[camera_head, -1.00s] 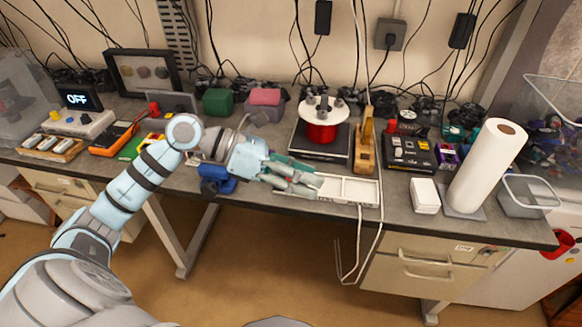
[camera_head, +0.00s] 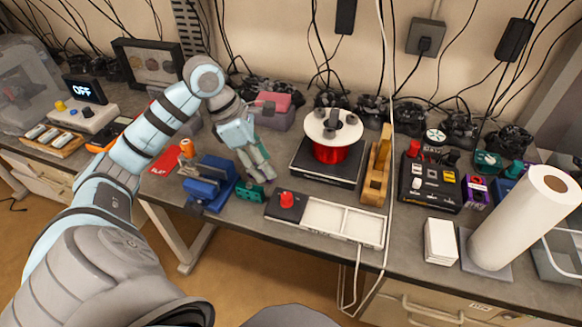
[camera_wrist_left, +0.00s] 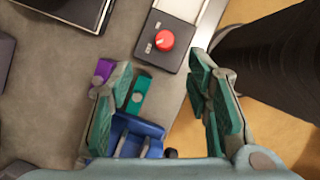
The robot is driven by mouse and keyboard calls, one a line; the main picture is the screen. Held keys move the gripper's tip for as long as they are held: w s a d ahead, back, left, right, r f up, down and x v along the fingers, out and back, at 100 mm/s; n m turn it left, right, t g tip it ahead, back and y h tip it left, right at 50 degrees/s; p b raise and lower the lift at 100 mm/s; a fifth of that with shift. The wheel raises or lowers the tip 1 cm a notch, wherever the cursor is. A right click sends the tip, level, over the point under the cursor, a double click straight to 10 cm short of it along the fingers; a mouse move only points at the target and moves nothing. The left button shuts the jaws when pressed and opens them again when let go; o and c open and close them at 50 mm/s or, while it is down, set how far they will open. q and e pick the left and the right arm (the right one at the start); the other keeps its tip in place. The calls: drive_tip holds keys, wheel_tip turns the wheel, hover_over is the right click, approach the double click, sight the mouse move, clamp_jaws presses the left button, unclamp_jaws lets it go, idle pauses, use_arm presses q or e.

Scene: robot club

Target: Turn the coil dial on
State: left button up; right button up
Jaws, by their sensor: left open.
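The coil dial is a red round knob (camera_head: 286,200) on a dark control box (camera_head: 283,208) at the left end of a long white tray. In the left wrist view the red knob (camera_wrist_left: 165,40) shows beyond the fingertips, roughly between them. My left gripper (camera_head: 262,170) points down over the bench, a little left of and behind the dial, apart from it. In the left wrist view my left gripper (camera_wrist_left: 162,80) has its teal-padded fingers wide apart with nothing held. A red coil (camera_head: 327,152) under a white disc stands on a black base behind the dial. My right gripper is not in view.
A blue vise (camera_head: 211,183) and a small green piece (camera_head: 250,191) are close to the left gripper. A wooden tool (camera_head: 376,172), a black button box (camera_head: 430,184) and a paper roll (camera_head: 524,215) stand to the right. The white tray (camera_head: 342,219) lies along the front edge.

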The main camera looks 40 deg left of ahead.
use_arm(q)
hover_over(287, 195)
drive_tip(key=s+a, duration=0.2)
drive_tip(key=s, duration=0.1)
drive_tip(key=f, duration=0.6)
drive_tip(key=shift+w+d+f, duration=0.2)
drive_tip(key=shift+w+d, duration=0.05)
drive_tip(key=f, duration=0.1)
drive_tip(key=w+f, duration=0.1)
drive_tip(key=w+d+f, duration=0.1)
drive_tip(key=f, duration=0.1)
drive_tip(key=shift+w+f, duration=0.1)
drive_tip(key=shift+w, duration=0.05)
drive_tip(key=shift+d+f, duration=0.1)
drive_tip(key=shift+f, duration=0.1)
drive_tip(key=shift+s+r, duration=0.1)
drive_tip(key=shift+s, duration=0.2)
drive_tip(key=shift+c, duration=0.4)
clamp_jaws()
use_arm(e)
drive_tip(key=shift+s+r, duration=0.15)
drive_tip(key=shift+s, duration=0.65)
